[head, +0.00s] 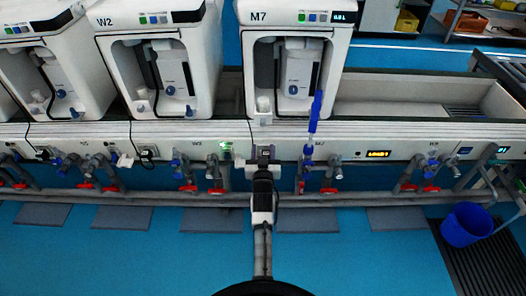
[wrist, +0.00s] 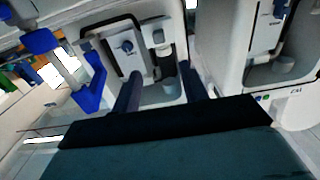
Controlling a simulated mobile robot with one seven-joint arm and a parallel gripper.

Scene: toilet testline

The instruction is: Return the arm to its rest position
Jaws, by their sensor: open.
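My gripper (head: 264,153) is at the end of my arm, which reaches forward from the bottom middle of the head view to the front edge of the test bench. It is just in front of and below the machine marked M7 (head: 262,20). In the wrist view my gripper (wrist: 159,74) shows two dark blue fingers spread apart, with nothing seen between them but the machine's open bay behind. The wrist view is rotated. A blue-handled tool (head: 315,110) stands upright right of my gripper and also shows at the left in the wrist view (wrist: 92,88).
More white machines, one marked W2 (head: 150,20), stand to the left. Pipes with red valves (head: 327,190) run below the bench front near my arm. A blue bucket (head: 466,224) stands at the right. The blue floor (head: 150,262) is mostly clear around grey mats.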

